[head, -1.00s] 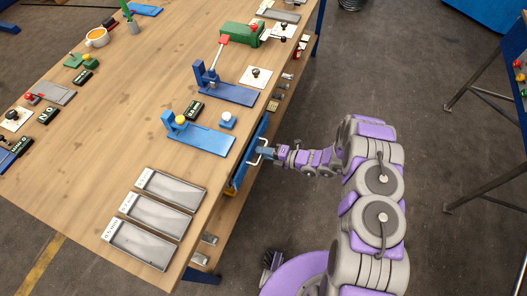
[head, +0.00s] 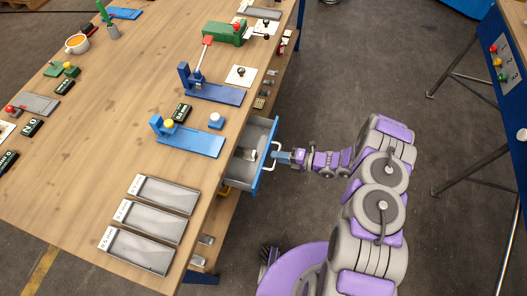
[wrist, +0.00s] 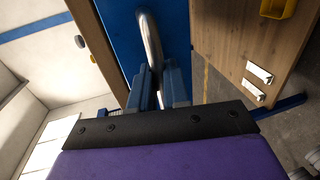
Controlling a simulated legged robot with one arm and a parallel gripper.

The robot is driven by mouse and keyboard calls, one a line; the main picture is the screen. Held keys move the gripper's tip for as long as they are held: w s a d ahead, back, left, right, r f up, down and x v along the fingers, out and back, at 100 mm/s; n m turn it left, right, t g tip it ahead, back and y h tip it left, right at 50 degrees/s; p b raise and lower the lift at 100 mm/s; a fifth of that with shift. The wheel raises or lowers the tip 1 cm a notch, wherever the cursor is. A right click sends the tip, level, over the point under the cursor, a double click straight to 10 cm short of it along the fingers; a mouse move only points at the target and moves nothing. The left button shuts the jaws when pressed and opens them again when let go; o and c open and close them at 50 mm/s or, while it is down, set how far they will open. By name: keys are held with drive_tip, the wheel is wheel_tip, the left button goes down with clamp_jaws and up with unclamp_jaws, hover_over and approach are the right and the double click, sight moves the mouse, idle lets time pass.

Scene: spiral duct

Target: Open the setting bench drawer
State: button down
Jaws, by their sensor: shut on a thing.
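The setting bench drawer has a blue front (head: 264,160) and a grey inside (head: 244,165). In the head view it stands partly pulled out from under the bench's right edge, and some small pale item lies in it. My gripper (head: 279,158) is at the drawer front, shut on the metal bar handle (head: 267,162). In the wrist view the handle (wrist: 151,40) runs down between the blue fingers of my gripper (wrist: 160,88), in front of the blue drawer front (wrist: 174,30).
The wooden bench top (head: 100,110) carries blue fixtures (head: 190,138), a green press (head: 224,33) and grey trays (head: 166,193) near the drawer. A lower shelf (head: 222,215) lies below it. A blue-panelled stand (head: 500,60) is at the right.

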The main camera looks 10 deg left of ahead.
drive_tip(key=f+v, duration=0.1)
drive_tip(key=v, duration=0.7)
drive_tip(key=shift+d+f+p, duration=0.3)
drive_tip(key=shift+d+p, duration=0.1)
drive_tip(key=shift+d, duration=0.1)
drive_tip(key=c, duration=1.1)
unclamp_jaws()
drive_tip(key=p+v, duration=0.2)
drive_tip(key=v, duration=1.5)
drive_tip(key=shift+w+d, duration=0.1)
drive_tip(key=shift+d, duration=0.1)
